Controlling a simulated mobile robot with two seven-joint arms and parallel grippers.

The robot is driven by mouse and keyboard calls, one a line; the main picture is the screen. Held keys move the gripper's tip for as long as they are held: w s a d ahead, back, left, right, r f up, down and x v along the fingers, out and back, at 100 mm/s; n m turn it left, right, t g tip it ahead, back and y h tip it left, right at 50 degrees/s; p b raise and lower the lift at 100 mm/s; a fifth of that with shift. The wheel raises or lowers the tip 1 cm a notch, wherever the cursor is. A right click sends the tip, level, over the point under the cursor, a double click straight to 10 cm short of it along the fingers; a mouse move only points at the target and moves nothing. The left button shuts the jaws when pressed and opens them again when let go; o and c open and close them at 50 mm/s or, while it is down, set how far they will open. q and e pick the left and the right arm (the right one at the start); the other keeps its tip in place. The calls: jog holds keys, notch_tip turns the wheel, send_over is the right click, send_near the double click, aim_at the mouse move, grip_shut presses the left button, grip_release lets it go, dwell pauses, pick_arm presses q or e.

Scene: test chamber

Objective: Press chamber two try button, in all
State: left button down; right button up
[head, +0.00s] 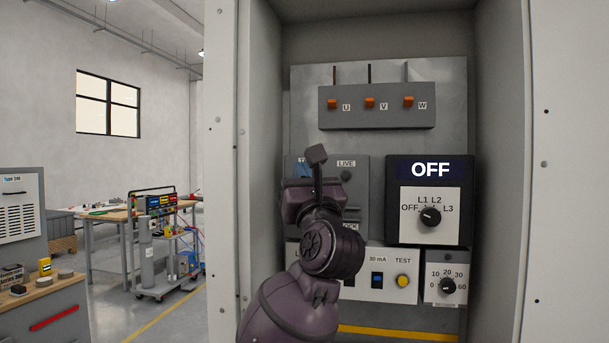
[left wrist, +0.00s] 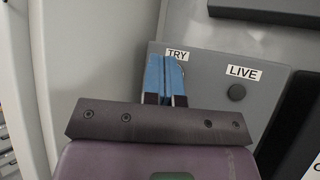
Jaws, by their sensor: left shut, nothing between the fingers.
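A grey panel (head: 359,168) in the open cabinet carries a LIVE label and a round dark lamp (head: 346,175). In the left wrist view, the TRY label (left wrist: 177,54) is at the panel's upper left, left of the LIVE label (left wrist: 241,72). My left gripper (head: 304,168) is in front of this panel's left part. Its blue fingers are shut and empty, with tips (left wrist: 165,60) just under the TRY label in the wrist view. The try button is hidden behind the fingers; I cannot tell if they touch it. My right gripper is not in view.
Right of the panel is a dark box with an OFF display (head: 430,170) and a rotary knob (head: 430,217). Below are a yellow TEST button (head: 403,281) and a dial (head: 447,286). Orange switches (head: 370,103) sit above. Cabinet side walls (head: 497,180) flank the space.

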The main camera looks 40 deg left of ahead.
pick_arm(q)
jog(key=shift+w+a, duration=0.1)
jog(key=shift+w, duration=0.05)
dwell(0.5)
jog(key=shift+w+a, duration=0.15)
jog(key=shift+w, duration=0.1)
jog(key=shift+w+a, duration=0.2)
jog(key=shift+w, duration=0.2)
dwell(1.0)
jog(key=shift+p, duration=0.3)
jog(key=shift+s+d+p, duration=0.3)
jog(key=shift+s+d, duration=0.1)
jog(key=shift+s, duration=0.4)
jog(key=shift+s+d+p, duration=0.25)
jog(key=shift+s+d, duration=0.15)
jog(key=shift+s, duration=0.35)
jog(key=shift+s+d+p, duration=0.2)
jog(key=shift+s+d, duration=0.25)
jog(key=shift+s, duration=0.25)
jog(key=shift+s+d+p, duration=0.25)
jog(key=shift+s+d, duration=0.15)
jog(key=shift+s, duration=0.35)
